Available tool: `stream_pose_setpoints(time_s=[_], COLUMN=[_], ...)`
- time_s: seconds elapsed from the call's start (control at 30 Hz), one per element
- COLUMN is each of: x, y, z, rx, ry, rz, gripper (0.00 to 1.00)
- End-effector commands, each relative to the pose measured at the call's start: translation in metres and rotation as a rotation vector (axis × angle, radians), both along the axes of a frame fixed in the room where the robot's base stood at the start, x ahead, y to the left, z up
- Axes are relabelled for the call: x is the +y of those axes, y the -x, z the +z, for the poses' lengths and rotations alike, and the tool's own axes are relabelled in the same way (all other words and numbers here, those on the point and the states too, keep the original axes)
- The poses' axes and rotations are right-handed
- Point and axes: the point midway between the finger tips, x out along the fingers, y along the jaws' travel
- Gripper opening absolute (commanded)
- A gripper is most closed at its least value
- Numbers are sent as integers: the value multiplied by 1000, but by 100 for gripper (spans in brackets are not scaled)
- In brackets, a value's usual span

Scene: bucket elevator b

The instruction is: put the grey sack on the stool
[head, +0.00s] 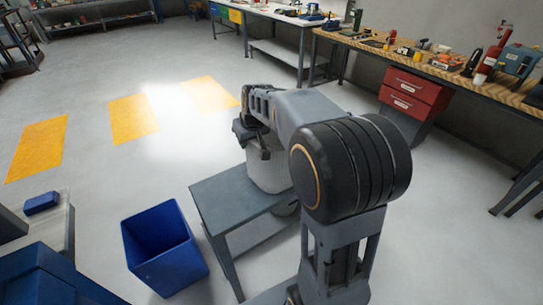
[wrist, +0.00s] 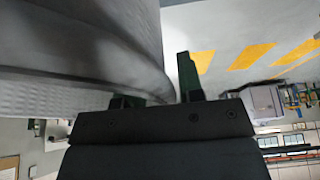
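The grey sack (head: 268,171) is a pale, ribbed, upright shape under the end of my arm in the head view. It appears to stand on the far right part of the grey-blue stool (head: 228,194), but my arm hides part of it and its contact with the top. In the wrist view the sack (wrist: 80,50) fills the upper left, very close. My gripper (head: 256,142) is at the top of the sack. In the wrist view its fingers (wrist: 157,88) are apart; the sack's edge reaches between them and hides most of the left finger. Whether they grip it is unclear.
A blue open bin (head: 165,250) stands on the floor left of the stool. A pale surface with a blue box (head: 42,203) is at the far left. A workbench with red drawers (head: 412,95) stands at the back right. The floor with orange patches (head: 133,118) is clear.

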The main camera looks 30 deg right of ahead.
Motion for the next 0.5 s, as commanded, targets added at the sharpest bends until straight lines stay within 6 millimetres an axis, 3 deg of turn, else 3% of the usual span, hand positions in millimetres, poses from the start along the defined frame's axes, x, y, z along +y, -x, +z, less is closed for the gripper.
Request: stream_pose_setpoints(time_s=[0.17,0.5], x=[0,0], y=[0,0], z=[0,0], rx=[0,0], ry=[0,0], rz=[0,0], gripper=[35,2])
